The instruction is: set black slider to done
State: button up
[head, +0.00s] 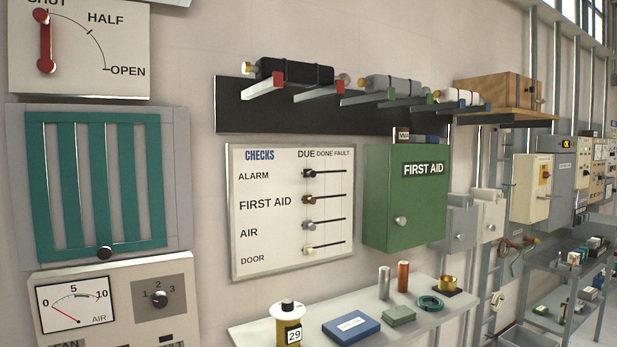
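A white checks board (262,232) hangs on the wall in the middle of the head view. Its columns read DUE, DONE and FAULT. The black slider (309,173) is in the ALARM row, at the left end of its slot, under DUE. Below it are a brown slider (309,200) in the FIRST AID row, a grey slider (309,225) in the AIR row and a cream slider (309,249) in the DOOR row. All of these sit at the left ends of their slots. My gripper is not in view.
A green first aid box (400,190) stands out from the wall just right of the board. A rack with protruding pegs (235,108) is above. The space before the board looks clear.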

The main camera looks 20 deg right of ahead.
aim_at(307, 172)
jog(key=z, duration=0.05)
jog(key=i, duration=1)
jog(key=u, duration=0.05)
